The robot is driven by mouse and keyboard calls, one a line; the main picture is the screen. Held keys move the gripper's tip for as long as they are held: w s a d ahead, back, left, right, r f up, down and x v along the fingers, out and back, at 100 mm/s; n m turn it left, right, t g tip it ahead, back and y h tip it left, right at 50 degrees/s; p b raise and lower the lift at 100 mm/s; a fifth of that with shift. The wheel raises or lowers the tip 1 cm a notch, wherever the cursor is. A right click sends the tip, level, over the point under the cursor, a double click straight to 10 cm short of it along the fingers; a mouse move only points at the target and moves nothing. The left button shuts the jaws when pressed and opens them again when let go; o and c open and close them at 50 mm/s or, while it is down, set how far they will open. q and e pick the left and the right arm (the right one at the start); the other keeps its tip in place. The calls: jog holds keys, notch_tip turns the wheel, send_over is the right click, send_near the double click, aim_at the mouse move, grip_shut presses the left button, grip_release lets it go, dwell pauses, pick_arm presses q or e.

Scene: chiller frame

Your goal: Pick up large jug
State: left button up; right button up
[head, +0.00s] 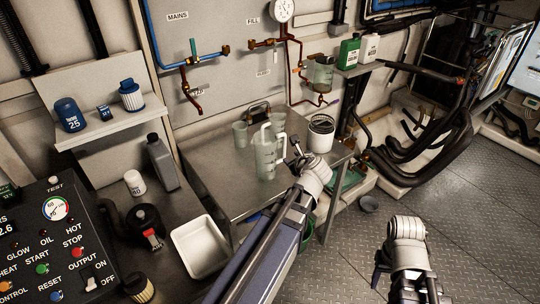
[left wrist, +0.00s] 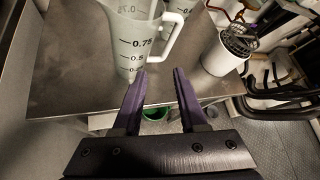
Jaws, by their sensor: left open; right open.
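The large jug (head: 266,158), translucent with dark volume marks and a handle on its right, stands upright on the steel bench (head: 215,185). In the left wrist view the large jug (left wrist: 130,42) is ahead and slightly left, its handle (left wrist: 168,38) above the gap between the fingers. My left gripper (head: 294,152) is open and empty, just right of the jug near its handle; its purple fingers (left wrist: 159,76) appear apart from the jug. My right gripper (head: 380,274) is low at the right over the floor, away from the bench, its fingers partly hidden.
Smaller jugs (head: 240,134) (head: 278,121) stand behind the large jug. A white canister (head: 321,135) stands to its right, also in the left wrist view (left wrist: 222,55). A white tray (head: 200,246) lies at the lower left. Copper pipes (head: 297,75) hang behind.

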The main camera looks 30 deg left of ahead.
aim_at(276, 136)
pick_arm(q)
jog(key=w+a+m+b, duration=0.1)
jog(key=w+a, duration=0.1)
jog(key=a, duration=0.1)
jog(key=w+a+m+t+b, duration=0.1)
jog(key=w+a+m, duration=0.1)
jog(key=a, duration=0.1)
jog(key=w+a+m+y+b, duration=0.1)
jog(key=w+a, duration=0.2)
jog(key=a, duration=0.1)
jog(key=shift+r+m+t, duration=0.15)
jog(key=shift+m+t, duration=0.15)
jog(key=shift+m, duration=0.1)
jog(key=shift+d, duration=0.1)
jog(key=shift+r, duration=0.1)
jog(key=shift+c, duration=0.3)
grip_shut()
jog(key=shift+s, duration=0.1)
dwell(0.8)
